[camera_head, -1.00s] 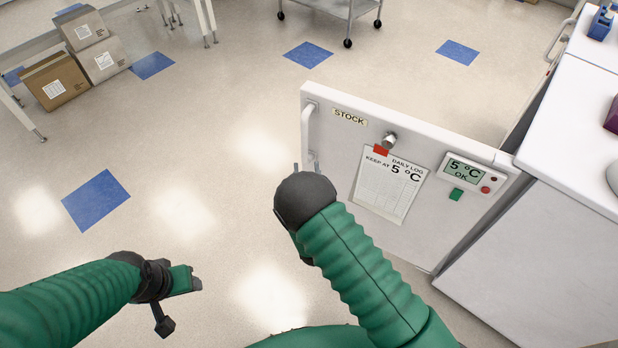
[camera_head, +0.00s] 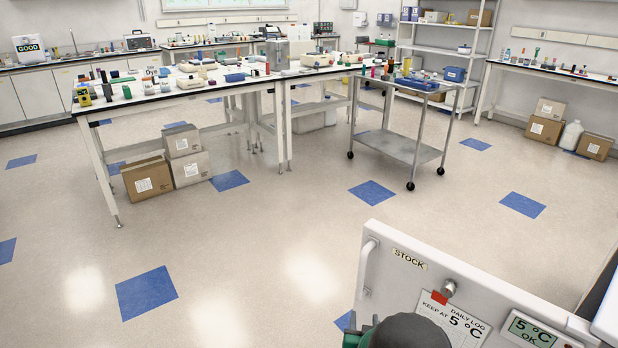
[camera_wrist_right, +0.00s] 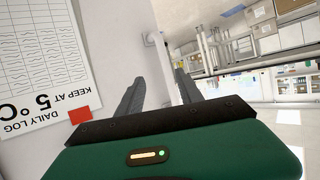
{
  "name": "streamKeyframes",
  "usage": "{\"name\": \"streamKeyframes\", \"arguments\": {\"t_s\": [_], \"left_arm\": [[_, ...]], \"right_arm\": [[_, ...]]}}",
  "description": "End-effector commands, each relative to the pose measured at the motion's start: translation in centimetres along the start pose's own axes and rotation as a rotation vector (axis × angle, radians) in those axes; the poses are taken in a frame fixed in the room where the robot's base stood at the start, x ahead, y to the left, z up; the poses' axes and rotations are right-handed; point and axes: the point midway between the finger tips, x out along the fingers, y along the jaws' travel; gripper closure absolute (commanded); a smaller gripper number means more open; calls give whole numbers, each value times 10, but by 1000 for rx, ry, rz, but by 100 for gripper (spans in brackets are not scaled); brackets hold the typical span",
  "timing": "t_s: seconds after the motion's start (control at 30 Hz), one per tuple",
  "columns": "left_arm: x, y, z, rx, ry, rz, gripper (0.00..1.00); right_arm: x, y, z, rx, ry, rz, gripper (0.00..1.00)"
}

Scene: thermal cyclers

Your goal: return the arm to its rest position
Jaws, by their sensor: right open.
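My right wrist (camera_head: 408,331) shows at the bottom of the head view, in front of the open white door marked STOCK (camera_head: 400,285). Its fingers are mostly hidden there. In the right wrist view, my right gripper (camera_wrist_right: 158,88) has its two dark fingers spread apart, with nothing seen held between them. The door's face (camera_wrist_right: 112,40) and edge lie just beyond the fingers; I cannot tell whether they touch. The door's upright handle (camera_head: 367,268) is at its left edge in the head view. My left gripper is out of view.
A wheeled metal cart (camera_head: 402,147) stands ahead, beside a long white workbench (camera_head: 200,92) full of small items. Cardboard boxes (camera_head: 147,178) sit under the bench. The tiled floor at left and centre is clear.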

Motion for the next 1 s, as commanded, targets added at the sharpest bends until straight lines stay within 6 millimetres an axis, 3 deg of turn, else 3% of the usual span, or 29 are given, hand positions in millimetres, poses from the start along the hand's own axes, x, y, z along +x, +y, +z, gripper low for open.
{"name": "streamKeyframes", "arguments": {"t_s": [0.03, 0.2, 0.53, 0.6, 0.77, 1.0], "left_arm": [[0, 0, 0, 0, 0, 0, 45], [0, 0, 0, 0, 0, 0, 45], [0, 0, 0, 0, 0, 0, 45], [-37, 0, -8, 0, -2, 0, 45], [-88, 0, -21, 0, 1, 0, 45], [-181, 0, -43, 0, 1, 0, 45]], "right_arm": [[-16, 6, -7, 15, -108, -10, 57], [-98, 23, 13, -28, -498, -70, 57], [-260, 79, 47, -194, -965, -84, 57], [-274, 76, 13, -197, -973, -85, 57], [-292, 72, -34, -196, -973, -86, 57], [-326, 66, -124, -194, -971, -86, 57]]}}
